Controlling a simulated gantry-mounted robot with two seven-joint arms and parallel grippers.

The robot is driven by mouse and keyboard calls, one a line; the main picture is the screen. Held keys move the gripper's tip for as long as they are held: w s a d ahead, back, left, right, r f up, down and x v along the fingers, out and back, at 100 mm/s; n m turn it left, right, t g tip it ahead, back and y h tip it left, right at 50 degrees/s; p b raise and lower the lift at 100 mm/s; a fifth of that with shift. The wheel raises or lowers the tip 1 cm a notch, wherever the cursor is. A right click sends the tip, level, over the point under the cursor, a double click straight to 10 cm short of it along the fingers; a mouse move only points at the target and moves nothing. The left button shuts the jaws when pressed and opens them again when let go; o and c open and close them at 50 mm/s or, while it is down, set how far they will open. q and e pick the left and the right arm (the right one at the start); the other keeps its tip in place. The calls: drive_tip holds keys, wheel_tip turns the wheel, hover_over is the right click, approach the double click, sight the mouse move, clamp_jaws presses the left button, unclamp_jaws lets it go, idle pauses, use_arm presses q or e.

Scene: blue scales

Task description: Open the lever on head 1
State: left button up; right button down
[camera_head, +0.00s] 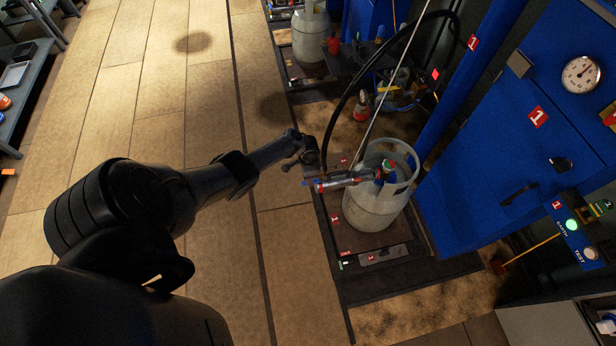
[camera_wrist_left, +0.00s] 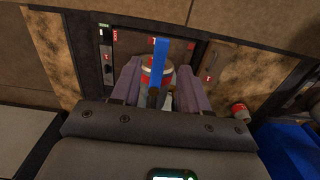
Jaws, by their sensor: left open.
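A white gas cylinder (camera_head: 372,212) stands on the dark scale platform (camera_head: 383,243), which has red labels marked 1. The filling head (camera_head: 338,183), with silver, red and blue parts, is at the cylinder's top, beside its valve (camera_head: 386,170). My left gripper (camera_head: 325,168) reaches in from the left to the head; its fingers are hard to make out there. In the left wrist view my left gripper (camera_wrist_left: 159,88) is open, with the blue lever (camera_wrist_left: 160,62) between its fingers, apparently not clamped. A red and white part (camera_wrist_left: 148,74) shows behind the lever. My right gripper is not in view.
A black hose (camera_head: 336,100) arcs over the head. The blue cabinet (camera_head: 485,150) with a gauge (camera_head: 580,74) stands close on the right. Another cylinder (camera_head: 310,32) stands farther back. The tiled floor (camera_head: 205,125) on the left is clear.

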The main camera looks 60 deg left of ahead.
use_arm(q)
wheel_tip(320, 180, up, 8)
drive_tip(key=p, duration=0.4)
drive_tip(key=shift+f, duration=0.2)
drive_tip(key=shift+s, duration=0.15)
